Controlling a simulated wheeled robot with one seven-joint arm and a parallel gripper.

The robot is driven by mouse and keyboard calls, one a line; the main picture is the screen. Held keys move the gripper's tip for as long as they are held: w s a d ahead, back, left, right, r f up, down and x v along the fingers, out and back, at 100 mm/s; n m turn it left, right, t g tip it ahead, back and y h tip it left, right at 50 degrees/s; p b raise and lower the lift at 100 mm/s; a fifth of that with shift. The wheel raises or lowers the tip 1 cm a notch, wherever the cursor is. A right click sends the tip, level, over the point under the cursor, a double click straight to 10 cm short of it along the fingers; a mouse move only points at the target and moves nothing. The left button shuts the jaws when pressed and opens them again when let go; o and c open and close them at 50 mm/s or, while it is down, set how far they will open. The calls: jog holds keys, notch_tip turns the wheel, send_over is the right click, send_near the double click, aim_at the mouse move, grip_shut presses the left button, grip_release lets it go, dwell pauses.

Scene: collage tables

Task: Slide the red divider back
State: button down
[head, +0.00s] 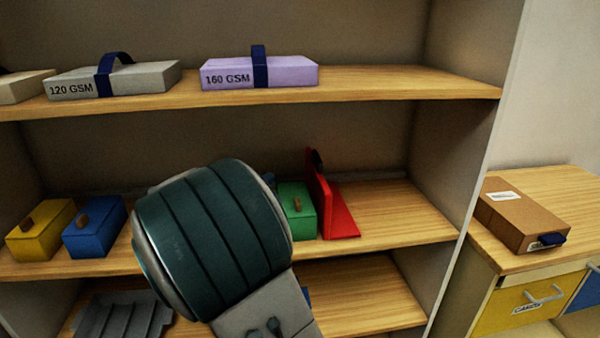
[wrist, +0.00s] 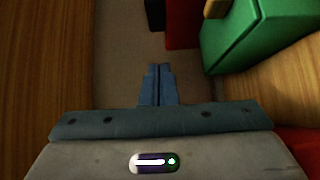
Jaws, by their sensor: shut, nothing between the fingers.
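The red divider (head: 334,205) stands on the middle shelf, with an upright plate, a flat foot to its right and a dark knob near its top. The green box (head: 297,208) is immediately to its left, partly behind my arm. My gripper is hidden behind my own wrist in the head view. In the wrist view my gripper (wrist: 158,70) is shut and empty, pointing at a grey surface. The green box (wrist: 255,35) is to its right there. A dark red patch (wrist: 181,36) lies beyond the fingertips; I cannot tell if it is the divider.
A yellow box (head: 40,232) and a blue box (head: 93,228) sit left on the same shelf (head: 385,215). The shelf is clear right of the divider. Paper packs (head: 258,73) lie above, a grey tray (head: 125,315) below. A brown box (head: 522,215) is on the cabinet at right.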

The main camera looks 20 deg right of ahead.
send_near(313, 158)
jog(key=w, duration=0.1)
jog(key=w+d+p, duration=0.1)
jog(key=w, duration=0.1)
jog(key=shift+w, duration=0.3)
jog(key=d, duration=0.3)
jog(key=shift+s+d, duration=0.15)
jog(key=shift+s, duration=0.25)
jog(key=shift+d, duration=0.4)
jog(key=shift+s, duration=0.1)
